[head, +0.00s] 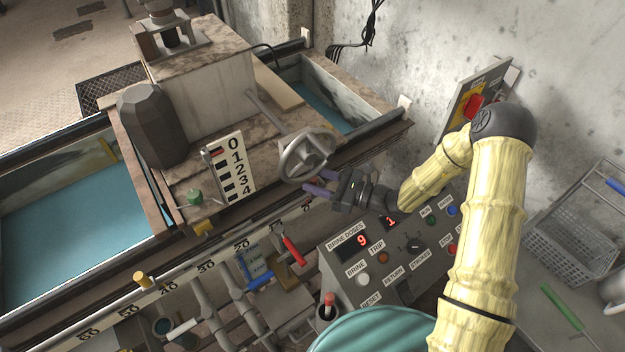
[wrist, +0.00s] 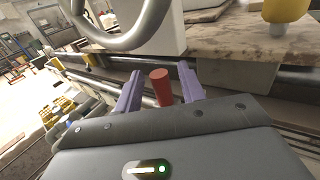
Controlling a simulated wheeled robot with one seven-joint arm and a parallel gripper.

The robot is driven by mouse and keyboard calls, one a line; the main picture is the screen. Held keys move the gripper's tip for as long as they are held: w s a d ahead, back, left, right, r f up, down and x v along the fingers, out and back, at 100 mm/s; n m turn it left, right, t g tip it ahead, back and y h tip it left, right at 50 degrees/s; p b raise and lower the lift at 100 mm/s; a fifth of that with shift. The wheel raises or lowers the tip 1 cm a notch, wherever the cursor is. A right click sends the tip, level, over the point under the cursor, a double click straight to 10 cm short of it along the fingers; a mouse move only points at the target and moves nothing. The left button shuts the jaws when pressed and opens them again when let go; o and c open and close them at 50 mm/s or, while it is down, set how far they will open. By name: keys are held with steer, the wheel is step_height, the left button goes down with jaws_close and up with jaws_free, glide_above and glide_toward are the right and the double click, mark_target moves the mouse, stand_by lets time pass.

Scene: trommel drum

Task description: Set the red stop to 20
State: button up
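The red stop (wrist: 161,87) shows as a short red cylinder in the wrist view, between the fingers of my gripper (wrist: 160,88). Gaps show on both sides of it, so the fingers are apart and not closed on it. In the head view my gripper (head: 319,189) is beside the handwheel, and its purple fingers largely hide the stop. The scale (head: 240,244) along the machine's front edge shows 20 left of my gripper, then 30 to 60 further left. No number is readable at the stop itself.
A grey handwheel (head: 306,155) is close behind my fingers. A yellow knob (head: 142,279) stands near 50 on the rail. A red-handled lever (head: 294,249) hangs below the scale. The control panel (head: 345,284) stands below my gripper.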

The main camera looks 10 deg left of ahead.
steer(key=shift+w+a, duration=0.1)
steer(key=shift+a, duration=0.6)
jaws_close()
